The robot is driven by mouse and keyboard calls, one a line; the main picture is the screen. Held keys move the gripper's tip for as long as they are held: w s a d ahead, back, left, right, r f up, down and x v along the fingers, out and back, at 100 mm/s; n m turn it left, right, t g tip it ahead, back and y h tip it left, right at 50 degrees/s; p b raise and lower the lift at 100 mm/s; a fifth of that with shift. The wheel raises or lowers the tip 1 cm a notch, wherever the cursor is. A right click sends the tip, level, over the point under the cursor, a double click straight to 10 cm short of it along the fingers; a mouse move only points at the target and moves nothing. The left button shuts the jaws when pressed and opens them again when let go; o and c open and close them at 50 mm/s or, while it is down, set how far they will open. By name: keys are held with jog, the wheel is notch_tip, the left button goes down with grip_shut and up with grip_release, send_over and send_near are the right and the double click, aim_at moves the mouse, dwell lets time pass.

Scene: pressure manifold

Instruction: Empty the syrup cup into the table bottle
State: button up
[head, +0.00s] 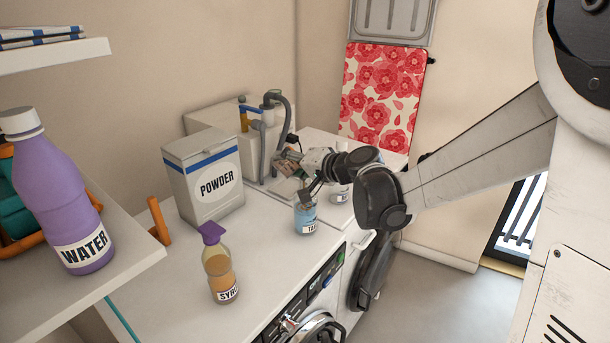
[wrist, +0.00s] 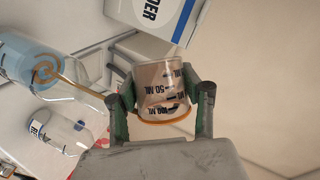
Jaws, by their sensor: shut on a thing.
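My gripper (head: 300,178) is shut on a clear measuring cup (wrist: 160,88) with black ML marks, seen between green finger pads in the wrist view. The cup is tilted and has an orange ring at one end. I cannot tell how much syrup is inside. In the head view the cup is hard to make out behind my fingers. The table bottle (head: 305,218), with a blue label, stands upright on the counter just below my gripper. In the wrist view this bottle (wrist: 30,62) is at the left, its neck towards the cup, with an orange-brown swirl and streak showing on it.
A syrup bottle (head: 221,275) with a purple cap stands nearer on the counter. A powder box (head: 203,180) stands behind it. A clear bottle (head: 341,190) is right of the table bottle. Grey piping (head: 283,125) rises behind. A purple water bottle (head: 60,200) is on the left shelf.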

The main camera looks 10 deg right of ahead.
jog(key=shift+d+f+m+y, duration=0.1)
jog(key=shift+f+m+y, duration=0.15)
jog(key=shift+m+y, duration=0.15)
dwell(0.4)
jog(key=shift+d+r+m+y, duration=0.1)
jog(key=shift+r+m+y, duration=0.3)
jog(key=shift+m, duration=0.2)
dwell(0.8)
jog(key=shift+w+d+r+m+y, duration=0.2)
jog(key=shift+d+r+m+y, duration=0.15)
jog(key=shift+m, duration=0.35)
dwell(0.6)
jog(key=shift+d+r+m+y+b, duration=0.15)
jog(key=shift+m+y+b, duration=0.1)
jog(key=shift+m+b, duration=0.4)
dwell(0.7)
